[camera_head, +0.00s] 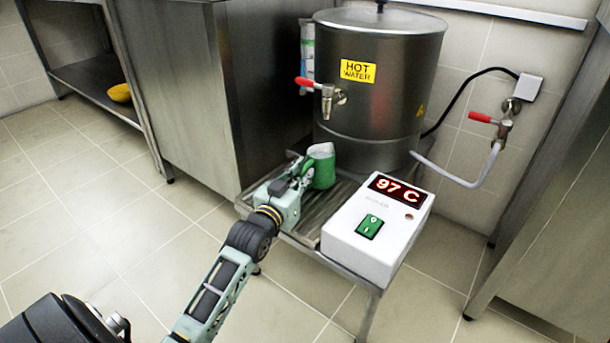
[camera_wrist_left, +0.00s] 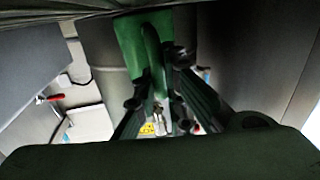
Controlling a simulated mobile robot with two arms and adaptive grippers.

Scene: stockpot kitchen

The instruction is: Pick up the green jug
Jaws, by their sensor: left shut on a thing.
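The green jug (camera_head: 323,166) stands upright on the slatted metal stand, in front of the steel hot water boiler and below its red-handled tap. My left gripper (camera_head: 301,170) is at the jug's left side, shut on its handle. In the left wrist view the green jug (camera_wrist_left: 131,44) shows at the top middle, with its handle between the fingers of my left gripper (camera_wrist_left: 158,95). I cannot clearly tell whether the jug's base touches the slats. My right gripper is not in view.
The boiler (camera_head: 375,110) stands behind the jug, its tap (camera_head: 328,92) just above it. A white control box (camera_head: 378,222) reading 97 C is close on the right. Steel cabinets (camera_head: 240,85) stand at left and right. A yellow object (camera_head: 120,93) lies on a low shelf.

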